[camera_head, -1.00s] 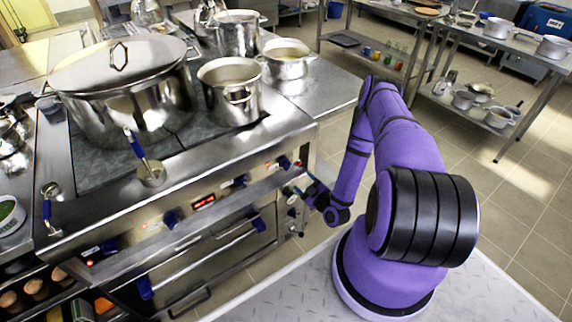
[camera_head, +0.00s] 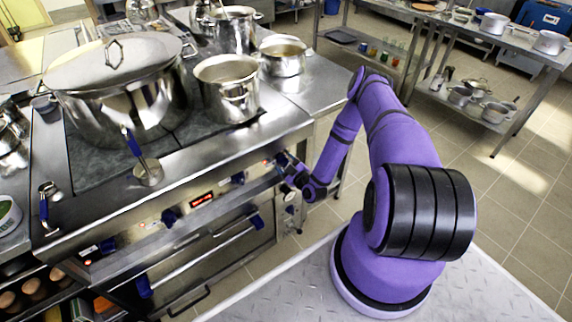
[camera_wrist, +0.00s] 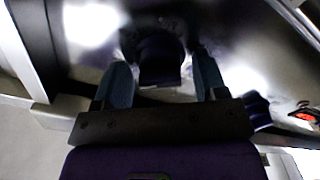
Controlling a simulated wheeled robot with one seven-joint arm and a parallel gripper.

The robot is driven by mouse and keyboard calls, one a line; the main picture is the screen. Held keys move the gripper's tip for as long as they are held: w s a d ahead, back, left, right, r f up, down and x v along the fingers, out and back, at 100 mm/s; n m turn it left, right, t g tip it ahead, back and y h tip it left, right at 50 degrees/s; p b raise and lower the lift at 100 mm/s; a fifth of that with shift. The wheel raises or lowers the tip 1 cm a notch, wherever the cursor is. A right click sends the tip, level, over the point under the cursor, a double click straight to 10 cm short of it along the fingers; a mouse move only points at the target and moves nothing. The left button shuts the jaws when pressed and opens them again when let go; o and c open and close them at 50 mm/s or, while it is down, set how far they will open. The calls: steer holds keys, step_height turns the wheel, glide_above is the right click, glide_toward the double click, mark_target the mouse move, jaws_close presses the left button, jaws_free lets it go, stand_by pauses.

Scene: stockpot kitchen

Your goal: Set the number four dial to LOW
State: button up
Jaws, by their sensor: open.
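The stove's front panel (camera_head: 140,232) carries a row of blue dials, among them one at the left (camera_head: 108,246), one left of the red display (camera_head: 170,216) and one right of it (camera_head: 238,178). In the wrist view, a dark blue dial (camera_wrist: 160,62) sits between the two fingers of my open gripper (camera_wrist: 162,85). Gaps show on both sides of it; I cannot tell whether a finger touches it. Dial markings are not legible.
In the wrist view, a neighbouring blue dial (camera_wrist: 256,108) lies close to the right finger. Below the panel is an oven handle (camera_head: 215,243). A large lidded stockpot (camera_head: 120,100), other pots (camera_head: 228,90) and a ladle (camera_head: 148,172) stand on the stove.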

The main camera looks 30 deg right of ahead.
steer(key=c, duration=0.9)
steer(key=shift+o, duration=0.2)
steer(key=shift+m, duration=0.3)
steer(key=m, duration=1)
steer(key=shift+f, duration=0.1)
steer(key=o, duration=0.9)
steer(key=shift+c, duration=0.2)
